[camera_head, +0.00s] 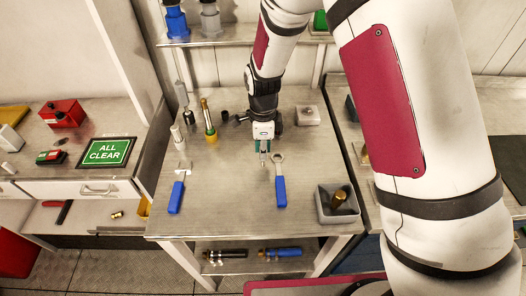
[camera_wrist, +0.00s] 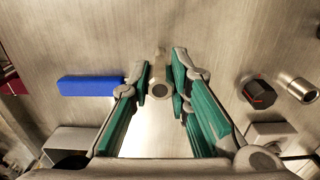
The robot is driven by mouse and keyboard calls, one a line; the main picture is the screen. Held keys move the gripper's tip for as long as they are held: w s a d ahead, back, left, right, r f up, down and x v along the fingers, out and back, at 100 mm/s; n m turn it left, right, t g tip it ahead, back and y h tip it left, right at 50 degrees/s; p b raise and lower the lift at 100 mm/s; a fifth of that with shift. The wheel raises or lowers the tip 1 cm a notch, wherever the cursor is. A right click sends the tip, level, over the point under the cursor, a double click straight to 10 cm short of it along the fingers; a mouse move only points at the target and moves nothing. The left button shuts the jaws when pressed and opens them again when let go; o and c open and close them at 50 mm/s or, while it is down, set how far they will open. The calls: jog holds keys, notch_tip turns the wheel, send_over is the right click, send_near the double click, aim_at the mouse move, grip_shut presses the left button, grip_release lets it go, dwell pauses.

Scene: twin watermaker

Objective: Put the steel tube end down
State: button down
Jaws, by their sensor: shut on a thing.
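My gripper (camera_head: 264,152) is over the middle of the steel table, pointing down. In the wrist view its green-padded fingers (camera_wrist: 159,88) are closed around a short steel tube (camera_wrist: 159,68). The tube's open round end with a dark bore faces the wrist camera. In the head view only a small part of the tube (camera_head: 263,160) shows below the fingertips. I cannot tell whether its lower end touches the table.
A blue-handled spanner (camera_head: 280,188) lies close by on the near side. A grey bin (camera_head: 325,214) holds a brass piece at the near right corner. A grey block (camera_head: 307,116) stands behind, right. Another blue-handled tool (camera_head: 177,192) lies left; bottles (camera_head: 209,122) stand far left.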

jog(key=shift+r, duration=0.15)
jog(key=shift+r, duration=0.55)
notch_tip(320, 180, up, 2)
jog(key=shift+w+r+b, duration=0.1)
jog(key=shift+b, duration=0.3)
jog(key=s+d+r, duration=0.1)
jog(key=s+d, duration=0.3)
jog(key=s, duration=1.1)
jog(key=w+d+r+p, duration=0.25)
jog(key=d+r, duration=0.25)
jog(key=d, duration=0.7)
notch_tip(320, 180, down, 9)
jog(key=shift+w+b, duration=0.15)
jog(key=shift+b, duration=0.3)
